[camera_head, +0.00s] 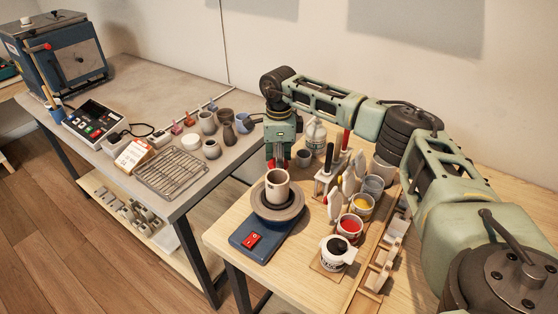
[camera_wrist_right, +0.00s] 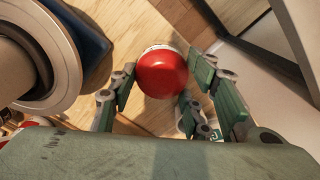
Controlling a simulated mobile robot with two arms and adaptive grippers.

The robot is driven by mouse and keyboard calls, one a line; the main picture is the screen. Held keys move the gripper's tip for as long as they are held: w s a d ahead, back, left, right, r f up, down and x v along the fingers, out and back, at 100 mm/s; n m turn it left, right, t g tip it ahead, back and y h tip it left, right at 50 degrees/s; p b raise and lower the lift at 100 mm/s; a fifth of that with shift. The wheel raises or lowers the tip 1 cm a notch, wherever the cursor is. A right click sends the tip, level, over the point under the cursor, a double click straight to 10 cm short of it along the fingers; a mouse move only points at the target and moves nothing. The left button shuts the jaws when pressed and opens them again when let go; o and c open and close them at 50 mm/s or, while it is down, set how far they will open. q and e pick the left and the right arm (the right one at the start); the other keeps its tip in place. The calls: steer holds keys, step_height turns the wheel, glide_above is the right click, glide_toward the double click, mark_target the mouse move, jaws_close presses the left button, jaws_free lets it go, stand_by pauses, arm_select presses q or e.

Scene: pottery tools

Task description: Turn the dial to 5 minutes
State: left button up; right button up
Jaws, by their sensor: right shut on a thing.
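The dial is a round red knob (camera_wrist_right: 162,75) with a pale rim behind it, in the right wrist view. My right gripper (camera_wrist_right: 159,88) has its green fingers on both sides of the knob and is shut on it. No minute marks or pointer can be read, so I cannot tell the setting. In the head view my right gripper (camera_head: 280,154) points down behind the pottery wheel, and the dial is mostly hidden there. My left gripper is not in view.
The pottery wheel (camera_head: 262,222) with a clay cup (camera_head: 277,186) stands close in front of my right gripper. Tools, brushes and glaze jars (camera_head: 349,228) crowd the table to its right. A second table (camera_head: 150,82) holds a kiln (camera_head: 62,62), wire rack (camera_head: 172,172) and pots.

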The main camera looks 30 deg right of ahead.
steer(key=shift+m, duration=0.6)
steer(key=o, duration=1.1)
step_height(320, 180, up, 12)
steer(key=shift+f, duration=0.1)
